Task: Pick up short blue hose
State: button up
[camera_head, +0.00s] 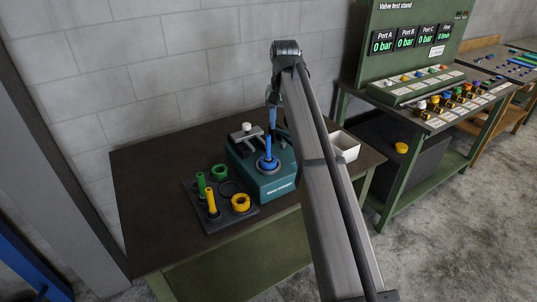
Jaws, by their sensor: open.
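No piece is clearly recognisable as the short blue hose. Small blue pieces (520,66) lie on the far right table, too small to tell apart. A blue upright cylinder (268,147) with a wider base stands on the teal fixture (270,185) on the near table. My arm rises from the bottom and bends down over this table. My gripper (272,128) hangs just above the blue cylinder, partly hidden by my arm link. It is open, and no held object shows. I cannot tell whether its fingers touch the cylinder.
A dark tray (224,222) holds green (201,184) and yellow (211,202) pegs and rings. A white bin (345,147) is right of my arm. A green valve test stand (412,90) with colored fittings stands further right. The near table's left side is clear.

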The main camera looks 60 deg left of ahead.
aim_at(268, 158)
jog(key=s+a+r, duration=0.1)
jog(key=s, duration=0.1)
jog(key=s+a+r, duration=0.1)
jog(key=shift+s+a+r, duration=0.15)
jog(key=shift+s+r, duration=0.2)
jog(key=shift+s, duration=0.05)
jog(key=shift+n, duration=0.3)
notch_tip(268, 158, down, 14)
jog(key=shift+w+r, duration=0.1)
jog(key=shift+r, duration=0.05)
grip_shut()
